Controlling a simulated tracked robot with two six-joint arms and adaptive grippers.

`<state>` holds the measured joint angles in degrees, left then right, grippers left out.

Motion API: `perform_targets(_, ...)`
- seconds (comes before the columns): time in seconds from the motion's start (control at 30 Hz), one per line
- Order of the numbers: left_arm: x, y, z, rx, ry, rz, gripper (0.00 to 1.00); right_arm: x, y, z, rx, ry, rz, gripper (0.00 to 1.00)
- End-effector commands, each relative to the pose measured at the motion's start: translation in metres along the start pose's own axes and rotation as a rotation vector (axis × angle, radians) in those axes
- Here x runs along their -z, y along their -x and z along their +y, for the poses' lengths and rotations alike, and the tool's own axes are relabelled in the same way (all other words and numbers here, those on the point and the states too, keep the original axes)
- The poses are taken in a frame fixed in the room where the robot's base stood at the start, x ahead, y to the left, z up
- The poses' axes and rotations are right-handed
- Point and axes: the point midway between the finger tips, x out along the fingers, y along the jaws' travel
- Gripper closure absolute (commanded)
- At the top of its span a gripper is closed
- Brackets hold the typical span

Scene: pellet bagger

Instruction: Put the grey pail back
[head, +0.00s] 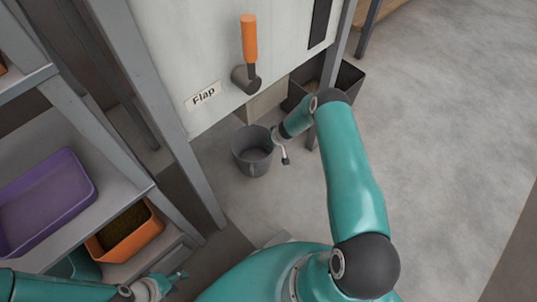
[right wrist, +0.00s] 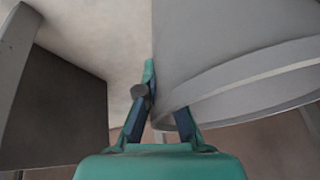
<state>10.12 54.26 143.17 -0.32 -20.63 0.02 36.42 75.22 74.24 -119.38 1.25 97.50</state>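The grey pail (head: 252,150) is upright and looks empty, below and in front of the panel labelled Flap; I cannot tell whether it touches the floor. My right gripper (head: 279,143) is at the right side of its rim. In the right wrist view the pail (right wrist: 235,40) fills the upper right. One finger of the right gripper (right wrist: 162,105) is against the outside of its wall, the other runs behind the rim, its tip hidden, so it looks shut on the wall. My left gripper (head: 175,283) is low at the left, empty, its fingers looking apart.
An orange-handled lever (head: 250,45) sticks out of the flap panel (head: 180,50). A dark open bin (head: 348,80) stands behind my right arm. A shelf at left holds a purple tray (head: 45,200) and an orange bin (head: 125,232). The floor at right is clear.

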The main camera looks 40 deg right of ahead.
Motion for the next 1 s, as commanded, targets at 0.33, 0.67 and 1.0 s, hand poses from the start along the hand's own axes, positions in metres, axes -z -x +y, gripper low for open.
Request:
perform_targets(0.33, 0.000, -0.026, -0.009, 0.000, 0.000, 0.000, 0.60, -0.015, -0.036, 0.006, -0.001, -0.002, 0.002, 1.00)
perform_targets(0.67, 0.000, -0.034, -0.012, 0.000, 0.000, 0.000, 0.60, -0.020, -0.047, 0.008, -0.002, -0.003, 0.003, 1.00)
perform_targets(1.0, 0.000, -0.035, -0.013, 0.000, 0.000, 0.000, 0.60, -0.021, -0.049, 0.009, -0.002, -0.002, 0.002, 0.69)
